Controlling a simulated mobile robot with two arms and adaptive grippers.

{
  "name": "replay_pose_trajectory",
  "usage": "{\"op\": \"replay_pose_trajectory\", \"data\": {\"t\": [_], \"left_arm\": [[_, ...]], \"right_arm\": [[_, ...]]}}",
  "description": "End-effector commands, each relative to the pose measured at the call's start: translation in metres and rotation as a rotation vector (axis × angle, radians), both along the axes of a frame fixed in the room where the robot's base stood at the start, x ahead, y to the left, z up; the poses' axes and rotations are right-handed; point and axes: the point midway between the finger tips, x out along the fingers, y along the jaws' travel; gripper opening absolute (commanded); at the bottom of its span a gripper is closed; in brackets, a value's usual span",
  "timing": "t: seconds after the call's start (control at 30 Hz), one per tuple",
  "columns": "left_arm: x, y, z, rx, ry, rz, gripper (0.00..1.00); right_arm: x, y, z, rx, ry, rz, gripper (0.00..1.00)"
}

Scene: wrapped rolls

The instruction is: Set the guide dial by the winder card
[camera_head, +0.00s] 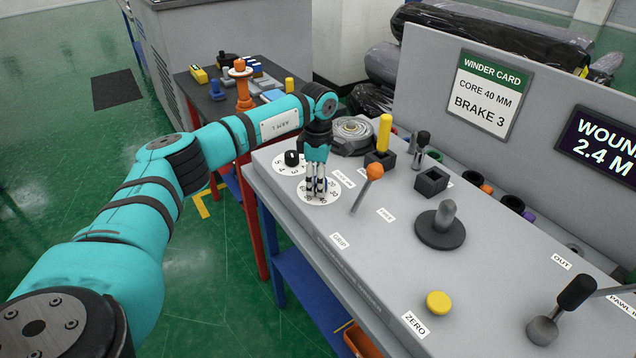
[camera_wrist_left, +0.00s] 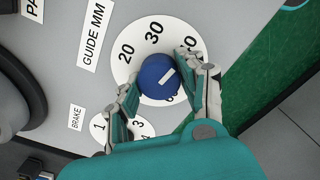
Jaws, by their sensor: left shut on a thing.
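The winder card (camera_head: 487,93) on the panel reads "CORE 40 MM, BRAKE 3". The guide dial (camera_wrist_left: 136,40) is a white disc with numbers beside a "GUIDE MM" label. My left gripper (camera_head: 317,187) is above the guide dial. In the left wrist view its fingers are shut on the round blue knob (camera_wrist_left: 158,76), one on each side. The knob's white mark points to the upper right, roughly toward a number ending in 0 that a finger partly covers. The brake dial (camera_wrist_left: 101,124) is beside it, partly hidden by a finger. My right gripper is out of view.
A lever with an orange ball (camera_head: 374,171) stands right beside my left gripper. A yellow peg (camera_head: 384,133), a dark square socket (camera_head: 431,181), a grey knob (camera_head: 446,215) and a yellow button (camera_head: 438,303) stand along the console. A "WOUND" display (camera_head: 604,148) is at right.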

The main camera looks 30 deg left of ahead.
Motion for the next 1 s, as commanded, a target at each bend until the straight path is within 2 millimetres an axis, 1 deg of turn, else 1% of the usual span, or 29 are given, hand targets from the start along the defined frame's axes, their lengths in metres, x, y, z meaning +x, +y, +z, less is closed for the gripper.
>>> {"op": "replay_pose_trajectory", "data": {"t": [0.13,0.33,0.87,0.9,1.0], "left_arm": [[0.0014,0.0007,0.0016,0.0,-0.005,-0.072,0.07],[0.0016,0.0008,0.0021,0.0,-0.005,-0.128,0.07],[0.0019,0.001,0.0026,0.0,-0.006,-0.146,0.07],[0.0019,0.001,0.0026,0.0,-0.006,-0.146,0.45],[0.0016,0.0009,0.0022,0.0,-0.005,-0.146,0.58]], "right_arm": [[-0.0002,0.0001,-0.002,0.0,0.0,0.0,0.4],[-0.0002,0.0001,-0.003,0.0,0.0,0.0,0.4],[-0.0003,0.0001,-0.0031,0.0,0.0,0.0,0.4],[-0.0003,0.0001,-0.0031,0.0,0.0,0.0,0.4],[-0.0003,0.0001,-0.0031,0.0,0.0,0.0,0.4]]}}
